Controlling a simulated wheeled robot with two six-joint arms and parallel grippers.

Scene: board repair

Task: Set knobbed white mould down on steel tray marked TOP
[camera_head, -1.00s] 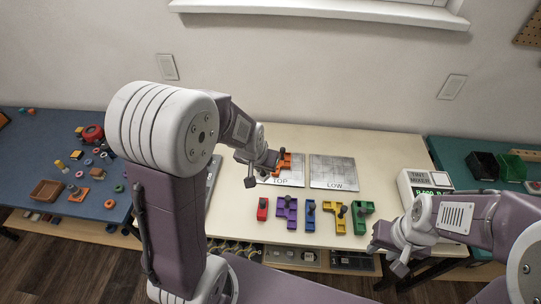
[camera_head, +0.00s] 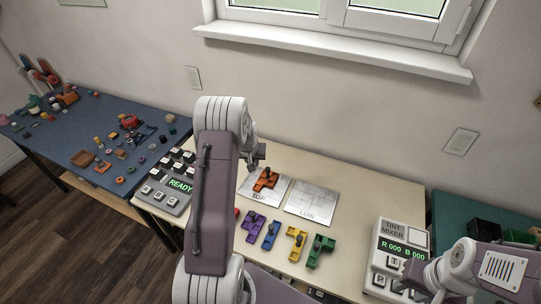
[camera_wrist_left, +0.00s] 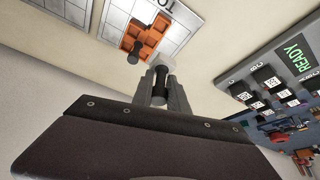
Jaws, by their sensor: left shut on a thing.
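The steel tray marked TOP (camera_head: 250,187) lies on the cream table with an orange knobbed mould (camera_head: 266,180) on it. Both tray (camera_wrist_left: 180,19) and orange mould (camera_wrist_left: 140,40) also show in the left wrist view. My left gripper (camera_wrist_left: 161,85) is shut on the dark knob of a small whitish piece (camera_wrist_left: 164,61), likely the white mould, just off the tray's edge. Most of that piece is hidden by the fingers, and the left arm hides it in the head view. My right gripper (camera_head: 412,286) is by the tint mixer; its fingers are unclear.
The steel tray marked LOW (camera_head: 312,203) is empty, right of TOP. Purple (camera_head: 252,226), blue (camera_head: 271,235), yellow (camera_head: 297,243) and green (camera_head: 320,251) moulds stand in front. A READY keypad (camera_head: 166,187) is left, the tint mixer (camera_head: 390,248) right.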

